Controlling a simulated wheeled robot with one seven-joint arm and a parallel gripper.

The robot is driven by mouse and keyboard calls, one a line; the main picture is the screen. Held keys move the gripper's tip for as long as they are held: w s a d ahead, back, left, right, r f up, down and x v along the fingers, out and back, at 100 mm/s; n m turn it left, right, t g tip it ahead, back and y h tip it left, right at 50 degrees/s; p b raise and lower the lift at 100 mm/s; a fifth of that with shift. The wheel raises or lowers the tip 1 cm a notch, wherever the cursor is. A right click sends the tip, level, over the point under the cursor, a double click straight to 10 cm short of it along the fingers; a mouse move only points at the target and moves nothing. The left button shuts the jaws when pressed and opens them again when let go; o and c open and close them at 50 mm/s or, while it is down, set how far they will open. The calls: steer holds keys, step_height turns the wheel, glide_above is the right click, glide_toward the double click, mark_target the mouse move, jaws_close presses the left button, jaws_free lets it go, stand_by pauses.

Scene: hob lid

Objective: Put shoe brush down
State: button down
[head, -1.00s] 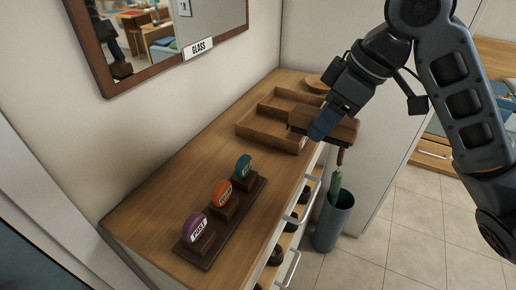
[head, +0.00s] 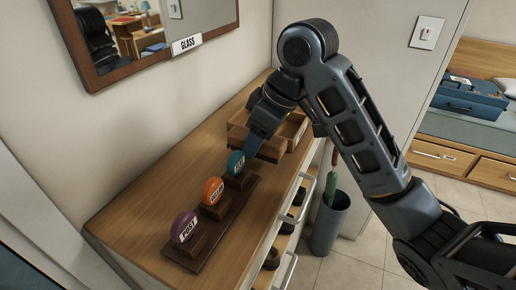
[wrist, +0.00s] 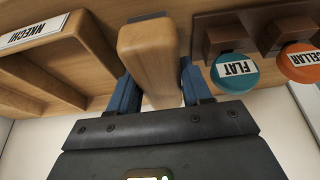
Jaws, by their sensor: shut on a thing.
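The shoe brush (wrist: 148,50) is a wooden block that lies between my gripper's two blue fingers in the wrist view. My gripper (wrist: 158,85) is shut on it. In the head view my gripper (head: 256,146) is over the chest top, between the rack of coloured discs and the wooden tray. A dark part of the brush (head: 272,151) shows just right of the fingers. My arm hides much of it, and I cannot tell whether it touches the top.
The divided tray (head: 238,132) is behind, labelled NKECHI in the wrist view (wrist: 35,32). The dark rack (head: 213,238) bears teal FLAT (head: 235,163), orange CELLAR (head: 213,191) and purple POST (head: 184,227) discs. The wood top (head: 150,190) is clear left of the rack. A bin (head: 329,225) stands on the floor.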

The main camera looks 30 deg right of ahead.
steer(key=shift+f, duration=1.05)
steer(key=shift+f, duration=0.15)
steer(key=c, duration=0.8)
jaws_free()
steer(key=p+v, duration=0.3)
steer(key=v, duration=0.9)
steer(key=shift+w+r+p, duration=0.1)
steer(key=shift+r+p, duration=0.15)
steer(key=shift+p, duration=0.15)
